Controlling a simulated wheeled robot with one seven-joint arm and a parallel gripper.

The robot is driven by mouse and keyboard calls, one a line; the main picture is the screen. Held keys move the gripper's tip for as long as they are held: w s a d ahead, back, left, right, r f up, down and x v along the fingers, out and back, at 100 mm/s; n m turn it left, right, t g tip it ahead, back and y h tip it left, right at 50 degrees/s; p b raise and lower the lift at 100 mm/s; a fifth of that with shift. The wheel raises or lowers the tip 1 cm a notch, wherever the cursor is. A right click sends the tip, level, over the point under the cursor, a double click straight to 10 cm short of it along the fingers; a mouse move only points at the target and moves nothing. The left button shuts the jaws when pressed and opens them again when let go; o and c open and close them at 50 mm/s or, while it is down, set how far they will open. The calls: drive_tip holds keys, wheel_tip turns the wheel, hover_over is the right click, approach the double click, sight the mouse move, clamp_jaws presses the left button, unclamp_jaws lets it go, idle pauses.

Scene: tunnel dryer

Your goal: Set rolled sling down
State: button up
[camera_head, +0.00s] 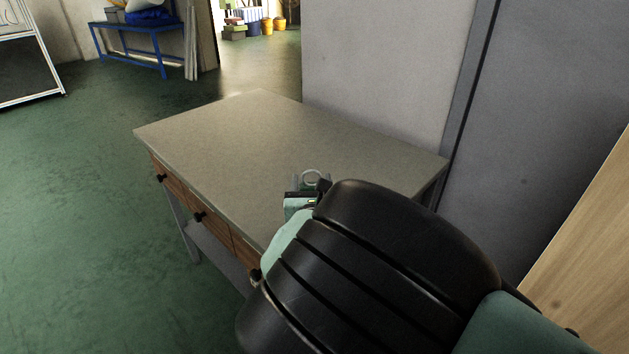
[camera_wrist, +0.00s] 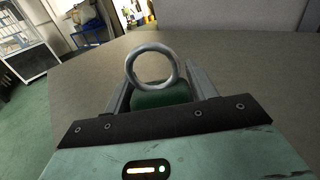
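The rolled sling is a green roll (camera_wrist: 162,99) with a steel ring (camera_wrist: 151,66) standing up at its far end. In the wrist view it sits between the two fingers of my gripper (camera_wrist: 162,88), which close on its sides. In the head view the ring (camera_head: 312,178) shows just past my gripper (camera_head: 308,187), over the right part of the grey table (camera_head: 240,130). My arm hides most of the sling there. I cannot tell whether the sling touches the tabletop.
The visible tabletop is bare, with free room to the left and back. Drawers with dark knobs (camera_head: 199,216) line its front. A grey wall (camera_head: 385,70) stands behind. A blue bench (camera_head: 140,40) and a whiteboard stand (camera_head: 28,65) are far off.

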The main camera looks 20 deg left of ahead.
drive_tip(key=o, duration=0.3)
